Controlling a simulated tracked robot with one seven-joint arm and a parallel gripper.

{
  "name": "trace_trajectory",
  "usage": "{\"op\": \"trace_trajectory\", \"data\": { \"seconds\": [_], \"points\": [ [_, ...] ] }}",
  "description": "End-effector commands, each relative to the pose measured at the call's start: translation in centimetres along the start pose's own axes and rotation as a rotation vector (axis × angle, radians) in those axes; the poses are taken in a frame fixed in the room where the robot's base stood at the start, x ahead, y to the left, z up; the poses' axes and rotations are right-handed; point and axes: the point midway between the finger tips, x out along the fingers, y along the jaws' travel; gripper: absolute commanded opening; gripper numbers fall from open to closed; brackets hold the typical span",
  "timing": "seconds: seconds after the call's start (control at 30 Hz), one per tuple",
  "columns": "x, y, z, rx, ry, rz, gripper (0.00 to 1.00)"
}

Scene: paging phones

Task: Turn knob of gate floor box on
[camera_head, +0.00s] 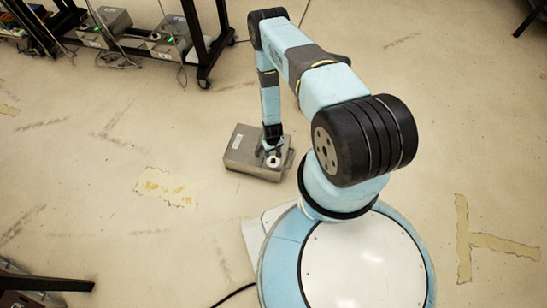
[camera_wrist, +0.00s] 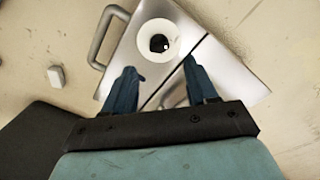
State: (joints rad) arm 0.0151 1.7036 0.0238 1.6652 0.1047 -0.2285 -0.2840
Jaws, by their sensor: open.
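The gate floor box (camera_head: 243,155) is a grey metal case on the floor, with a white label on one side. Its top fills the upper middle of the wrist view (camera_wrist: 130,58), with a seam and a bar handle at left. The knob (camera_head: 273,161) is a round white disc with a dark centre, also clear in the wrist view (camera_wrist: 158,43). My gripper (camera_head: 271,146) points down over the box at the knob. In the wrist view its two blue fingers (camera_wrist: 160,68) are apart, just below the knob in the picture, with nothing between them. I cannot tell whether they touch the box.
A black wheeled rack (camera_head: 203,72) stands at the upper left, with similar grey boxes (camera_head: 105,28) and cables beside it. Dark furniture (camera_head: 45,283) is at the lower left. A small white block (camera_wrist: 56,77) lies left of the box. The floor around is mostly clear.

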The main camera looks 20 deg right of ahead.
Motion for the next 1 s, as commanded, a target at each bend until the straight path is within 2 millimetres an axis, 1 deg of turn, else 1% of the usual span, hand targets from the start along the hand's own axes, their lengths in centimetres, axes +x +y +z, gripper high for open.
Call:
{"op": "trace_trajectory", "data": {
  "seconds": [0.03, 0.2, 0.4, 0.57, 0.83, 0.87, 1.0],
  "points": [
    [0.9, 0.0, 0.1, 0.000, -0.001, 0.000, 0.57],
    [3.4, 0.0, 0.1, 0.000, -0.002, -0.001, 0.57],
    [5.3, 0.0, 0.0, 0.000, 0.000, 0.000, 0.57],
    [6.0, 0.0, 0.0, 0.000, -0.001, 0.000, 0.57],
    [6.1, 0.0, 0.0, 0.000, -0.001, 0.000, 0.57],
    [6.1, 0.0, 0.0, 0.000, -0.001, 0.000, 0.56],
    [6.1, 0.0, 0.0, 0.000, -0.001, 0.000, 0.43]
  ]
}}
